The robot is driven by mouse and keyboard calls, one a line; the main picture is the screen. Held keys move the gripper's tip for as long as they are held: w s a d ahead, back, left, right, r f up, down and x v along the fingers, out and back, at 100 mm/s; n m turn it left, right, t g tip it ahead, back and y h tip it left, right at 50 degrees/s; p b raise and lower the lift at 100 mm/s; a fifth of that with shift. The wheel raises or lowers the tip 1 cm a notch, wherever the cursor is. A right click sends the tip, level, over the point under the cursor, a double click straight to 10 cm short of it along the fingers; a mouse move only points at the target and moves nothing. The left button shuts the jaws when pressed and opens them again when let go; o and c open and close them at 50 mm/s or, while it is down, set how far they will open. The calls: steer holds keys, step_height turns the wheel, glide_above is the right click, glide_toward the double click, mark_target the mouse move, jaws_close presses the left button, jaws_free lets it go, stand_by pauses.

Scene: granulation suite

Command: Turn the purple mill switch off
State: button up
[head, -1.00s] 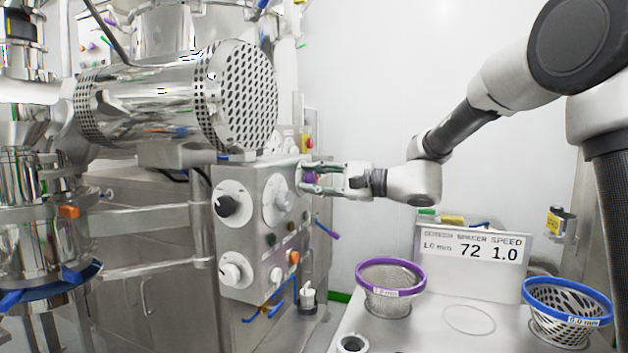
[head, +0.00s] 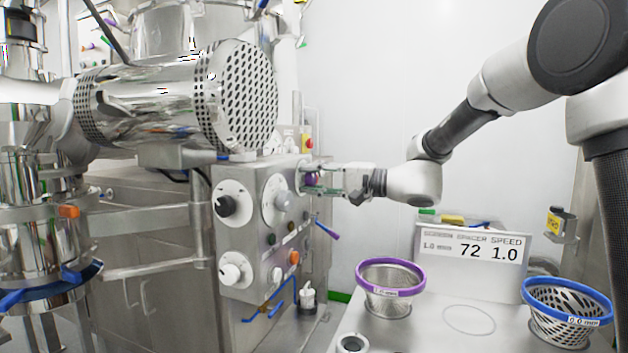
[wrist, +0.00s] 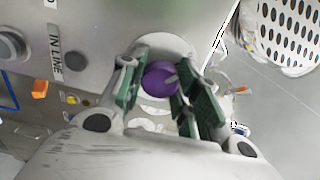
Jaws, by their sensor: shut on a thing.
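The purple mill switch (wrist: 160,79) is a round knob on a pale disc on the grey control box (wrist: 90,25). In the wrist view it sits between the green-padded fingers of my gripper (wrist: 160,88), which is shut on it. In the head view my gripper (head: 322,180) reaches the right side of the control box from the right, and only a little of the purple knob (head: 312,180) shows between the fingers. The fingers partly hide the disc and its markings, so I cannot read the switch position.
The box front carries a black knob (head: 227,205), white knobs and an orange button (head: 293,258). A perforated drum (head: 245,97) is above it. A purple-rimmed screen (head: 391,291) and a blue-rimmed screen (head: 568,322) stand on the table at lower right.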

steer(key=shift+f, duration=0.1)
steer(key=o, duration=1.1)
steer(key=shift+c, duration=0.2)
steer(key=v, duration=1.2)
